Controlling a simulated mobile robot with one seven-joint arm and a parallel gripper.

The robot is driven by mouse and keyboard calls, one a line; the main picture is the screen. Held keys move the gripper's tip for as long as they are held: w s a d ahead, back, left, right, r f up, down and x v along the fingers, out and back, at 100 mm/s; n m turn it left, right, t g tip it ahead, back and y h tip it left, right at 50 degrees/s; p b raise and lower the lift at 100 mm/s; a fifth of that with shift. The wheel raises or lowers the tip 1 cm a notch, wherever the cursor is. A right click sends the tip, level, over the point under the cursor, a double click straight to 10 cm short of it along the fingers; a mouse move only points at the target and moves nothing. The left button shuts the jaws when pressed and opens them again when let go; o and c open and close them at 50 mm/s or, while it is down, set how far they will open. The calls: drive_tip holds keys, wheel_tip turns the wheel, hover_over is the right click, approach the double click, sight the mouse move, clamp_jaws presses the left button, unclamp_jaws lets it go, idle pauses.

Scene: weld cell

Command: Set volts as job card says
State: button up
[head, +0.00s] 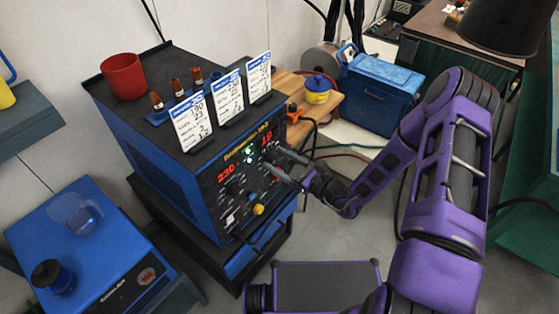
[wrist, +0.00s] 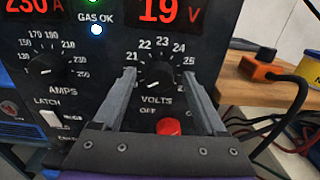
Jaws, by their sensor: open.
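The blue and black welding machine (head: 165,155) has a front panel with red readouts. In the wrist view the volts readout (wrist: 170,10) shows 19 V. The black volts knob (wrist: 158,74) is below it, inside a scale marked 21 to 25; its white mark seems to point lower left. My gripper (wrist: 159,80) is open, its fingers on either side of the knob; I cannot tell whether they touch it. In the head view my gripper (head: 273,168) is at the panel's right side. Three job cards (head: 190,121) (head: 228,97) (head: 258,77) stand on top; their small print is hard to read.
The amps knob (wrist: 46,68) is left of the volts knob, and a red button (wrist: 168,126) is below it. An orange block (wrist: 268,72) and cables are at right. A red cup (head: 123,77) stands on the machine. A blue toolbox (head: 380,92) is behind.

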clamp_jaws()
